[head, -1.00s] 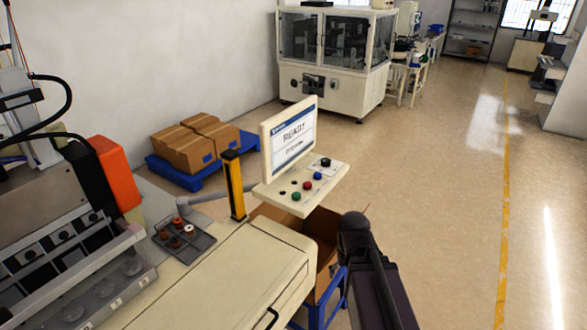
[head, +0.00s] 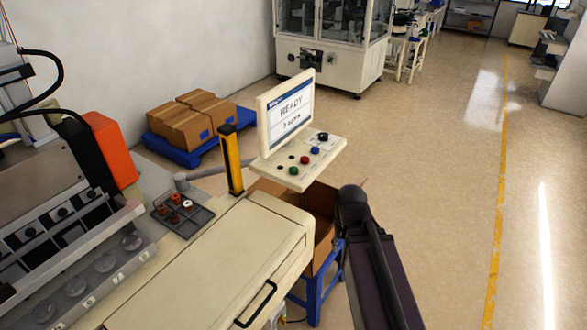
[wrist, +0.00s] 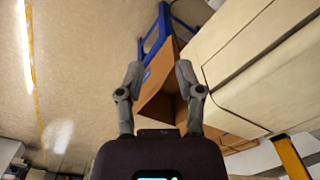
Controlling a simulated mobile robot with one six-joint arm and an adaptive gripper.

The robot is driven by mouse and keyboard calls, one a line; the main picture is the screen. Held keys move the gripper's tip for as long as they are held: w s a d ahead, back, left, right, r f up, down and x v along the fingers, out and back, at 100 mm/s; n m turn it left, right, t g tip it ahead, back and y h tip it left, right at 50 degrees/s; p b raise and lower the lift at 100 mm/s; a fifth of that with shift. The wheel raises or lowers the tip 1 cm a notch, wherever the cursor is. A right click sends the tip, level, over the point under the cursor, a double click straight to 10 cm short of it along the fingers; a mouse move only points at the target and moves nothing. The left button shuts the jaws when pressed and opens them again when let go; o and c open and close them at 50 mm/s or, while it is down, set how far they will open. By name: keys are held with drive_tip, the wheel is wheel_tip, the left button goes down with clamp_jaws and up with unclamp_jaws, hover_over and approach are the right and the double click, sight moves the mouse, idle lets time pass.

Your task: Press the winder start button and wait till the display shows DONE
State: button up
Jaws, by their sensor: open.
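The winder's display (head: 290,112) stands on an arm beside the machine and reads READY, with a smaller line below that is hard to read. Under it a cream button panel (head: 322,155) carries a green button (head: 293,171), a red button (head: 305,160), a blue button (head: 315,150) and a black knob (head: 323,137). Which one is the start button is not labelled legibly. In the wrist view my gripper (wrist: 155,75) is open and empty, its two fingers apart, facing an open cardboard box. In the head view my arm is at lower right; the fingers are not visible there.
The cardboard box (head: 322,205) sits on a blue stand (head: 318,290) below the panel, near my arm. A yellow post (head: 231,160) and a tray of small spools (head: 181,213) are at left. A cream cabinet (head: 215,270) fills the foreground. The floor at right is clear.

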clamp_jaws()
idle(1.0)
